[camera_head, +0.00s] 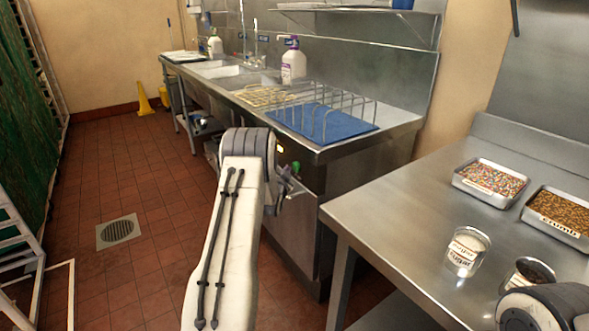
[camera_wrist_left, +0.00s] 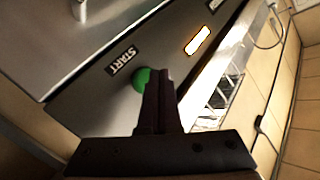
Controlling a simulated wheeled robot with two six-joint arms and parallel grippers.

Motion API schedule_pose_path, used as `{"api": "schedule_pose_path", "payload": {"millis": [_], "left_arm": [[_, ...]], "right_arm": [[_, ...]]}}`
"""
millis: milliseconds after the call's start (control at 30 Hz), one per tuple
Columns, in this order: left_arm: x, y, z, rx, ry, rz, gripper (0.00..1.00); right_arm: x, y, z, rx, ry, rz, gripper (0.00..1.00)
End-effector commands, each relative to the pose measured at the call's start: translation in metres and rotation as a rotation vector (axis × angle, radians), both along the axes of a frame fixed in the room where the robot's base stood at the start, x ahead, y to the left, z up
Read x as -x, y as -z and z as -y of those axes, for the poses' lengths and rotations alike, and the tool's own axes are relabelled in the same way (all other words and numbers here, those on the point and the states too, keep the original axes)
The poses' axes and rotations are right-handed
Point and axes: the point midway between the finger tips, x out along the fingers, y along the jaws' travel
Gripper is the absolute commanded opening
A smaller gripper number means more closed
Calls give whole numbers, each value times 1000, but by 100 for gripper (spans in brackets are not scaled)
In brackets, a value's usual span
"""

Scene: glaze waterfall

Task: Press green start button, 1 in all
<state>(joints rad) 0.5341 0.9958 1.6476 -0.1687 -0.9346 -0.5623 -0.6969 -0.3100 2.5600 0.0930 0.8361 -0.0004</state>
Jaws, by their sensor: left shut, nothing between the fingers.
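The green start button (camera_wrist_left: 140,79) is round and sits on a dark panel beside a START label (camera_wrist_left: 122,61) in the left wrist view. It also shows as a small green spot (camera_head: 296,166) on the front of the steel counter unit in the head view. My left gripper (camera_wrist_left: 161,74) is shut and empty, with its fingertips over the right part of the button in the wrist view. I cannot tell whether the tips touch it. In the head view my left gripper (camera_head: 294,187) is just below the button, partly behind my own wrist. My right gripper is out of view.
An orange-rimmed lit display (camera_wrist_left: 198,40) is on the same panel. The sink counter (camera_head: 404,119) bears a blue mat (camera_head: 345,127), a wire rack and a bottle (camera_head: 293,66). The steel table (camera_head: 400,205) at right bears topping trays and sugar cups.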

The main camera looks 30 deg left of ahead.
Motion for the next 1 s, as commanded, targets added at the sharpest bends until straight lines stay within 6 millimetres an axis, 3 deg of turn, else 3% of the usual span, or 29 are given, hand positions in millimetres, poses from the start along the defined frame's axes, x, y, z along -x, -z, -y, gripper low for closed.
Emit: {"api": "schedule_pose_path", "payload": {"millis": [300,733,1000], "left_arm": [[3,0,-2,0,-2,-1,0],[40,0,-17,-1,-2,-1,0],[47,1,-19,1,0,-1,0]], "right_arm": [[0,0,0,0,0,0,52],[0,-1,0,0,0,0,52],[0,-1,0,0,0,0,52]]}}
